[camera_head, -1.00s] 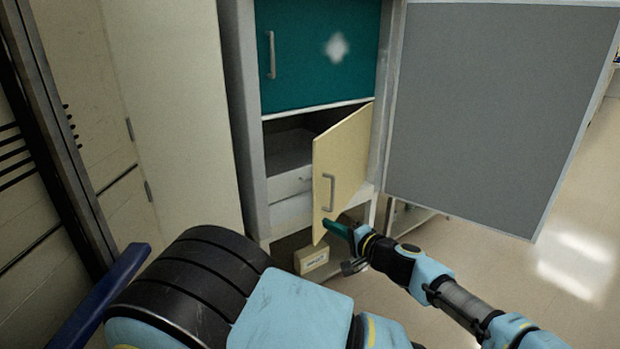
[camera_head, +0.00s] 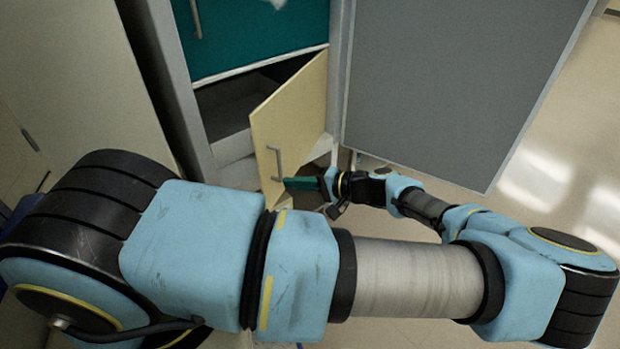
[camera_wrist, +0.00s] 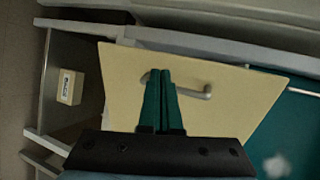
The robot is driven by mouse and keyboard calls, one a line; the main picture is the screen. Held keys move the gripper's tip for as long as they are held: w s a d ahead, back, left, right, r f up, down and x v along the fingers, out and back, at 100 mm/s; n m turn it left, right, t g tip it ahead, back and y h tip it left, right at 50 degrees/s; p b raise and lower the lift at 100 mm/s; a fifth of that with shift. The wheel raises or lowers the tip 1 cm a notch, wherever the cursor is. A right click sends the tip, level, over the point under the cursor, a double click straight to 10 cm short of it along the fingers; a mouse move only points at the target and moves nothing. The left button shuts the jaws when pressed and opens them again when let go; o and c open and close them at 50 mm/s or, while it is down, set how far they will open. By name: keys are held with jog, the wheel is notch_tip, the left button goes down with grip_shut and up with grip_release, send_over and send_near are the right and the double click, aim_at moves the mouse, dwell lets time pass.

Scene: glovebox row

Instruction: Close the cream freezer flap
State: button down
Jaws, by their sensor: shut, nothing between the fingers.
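The cream freezer flap (camera_head: 297,112) stands part open, hinged on its right side, with a grey bar handle (camera_head: 279,160) near its free left edge. In the wrist view the flap (camera_wrist: 224,95) fills the middle, with its handle (camera_wrist: 207,92) partly behind the fingers. My gripper (camera_head: 288,184) is shut and empty, its green fingers in front of the flap's outer face by the lower end of the handle. It also shows in the wrist view (camera_wrist: 160,72). I cannot tell whether the fingertips touch the flap.
A teal door (camera_head: 245,35) above the opening is shut. A grey panel (camera_head: 450,80) stands to the right of the flap. Open floor (camera_head: 555,150) lies at the right.

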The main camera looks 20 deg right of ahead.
aim_at(212, 157)
jog(key=shift+r+p+x, duration=0.2)
jog(key=shift+p+x, duration=0.05)
jog(key=shift+x, duration=0.65)
jog(key=shift+r+p+x, duration=0.15)
jog(key=shift+p+x, duration=0.1)
jog(key=shift+x, duration=0.65)
jog(key=shift+r+p+x, duration=0.2)
jog(key=shift+p+x, duration=0.05)
jog(key=shift+x, duration=0.7)
jog(key=shift+w+a, duration=0.15)
jog(key=shift+a, duration=0.05)
jog(key=w+a+b, duration=0.1)
jog(key=w+a, duration=1.1)
jog(key=shift+a+b, duration=0.2)
jog(key=shift+b, duration=0.1)
